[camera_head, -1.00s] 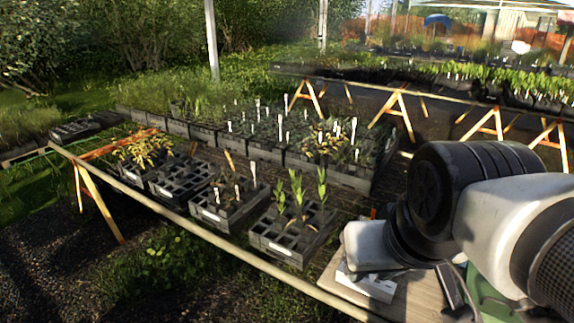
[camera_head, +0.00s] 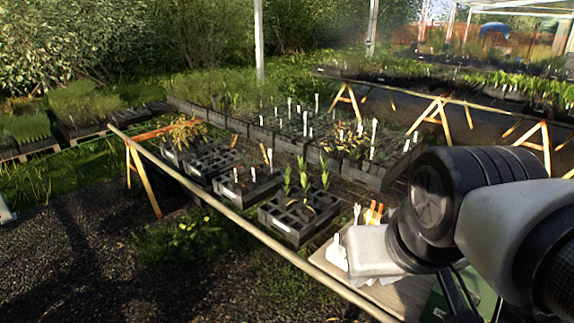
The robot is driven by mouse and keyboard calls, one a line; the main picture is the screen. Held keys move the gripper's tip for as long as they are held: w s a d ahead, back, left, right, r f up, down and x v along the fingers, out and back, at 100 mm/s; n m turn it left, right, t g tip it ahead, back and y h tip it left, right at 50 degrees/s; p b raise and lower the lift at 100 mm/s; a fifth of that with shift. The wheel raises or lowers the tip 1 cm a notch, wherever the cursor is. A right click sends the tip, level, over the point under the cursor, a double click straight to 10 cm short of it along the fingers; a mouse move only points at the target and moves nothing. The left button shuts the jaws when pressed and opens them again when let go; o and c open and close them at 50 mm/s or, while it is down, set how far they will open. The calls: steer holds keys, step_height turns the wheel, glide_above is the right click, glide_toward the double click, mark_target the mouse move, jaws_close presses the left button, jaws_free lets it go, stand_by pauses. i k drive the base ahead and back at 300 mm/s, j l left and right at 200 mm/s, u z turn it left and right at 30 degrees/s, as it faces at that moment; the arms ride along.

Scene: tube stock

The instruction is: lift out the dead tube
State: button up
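Four dark tube trays stand in a row along the bench's front edge. The nearest tray (camera_head: 280,224) has a white label, a few upright green seedlings (camera_head: 325,174) and some empty cells. A low brownish plant (camera_head: 310,208) is among them; it is too small to tell if it is dead. The tray behind it (camera_head: 232,192) holds sparse brownish growth and white tags. My gripper (camera_head: 368,252) shows only as a pale housing at the end of my arm, right of the nearest tray and apart from it. Its fingers are hidden.
A mostly empty tray (camera_head: 208,162) and a tray of yellow-brown plants (camera_head: 187,135) stand farther left. Fuller trays with white tags fill the bench behind. A wooden board (camera_head: 385,297) with white tags (camera_head: 337,254) lies below my gripper. Gravel (camera_head: 90,260) is open at front left.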

mark_target(307, 215)
steer(key=i+j+z, duration=0.1)
steer(key=z, duration=0.3)
steer(key=i+j+z, duration=0.1)
steer(key=z, duration=0.35)
steer(key=i+j+z, duration=0.15)
steer(key=j, duration=0.2)
steer(key=i+j+z, duration=0.2)
steer(key=j, duration=0.15)
steer(key=j+z, duration=0.15)
steer(key=j, duration=0.15)
steer(key=i+j, duration=0.1)
steer(key=j, duration=0.4)
steer(key=i+j, duration=0.1)
steer(key=j, duration=0.4)
steer(key=i+j+z, duration=0.1)
steer(key=j, duration=0.95)
steer(key=i+z, duration=0.05)
steer(key=i, duration=0.05)
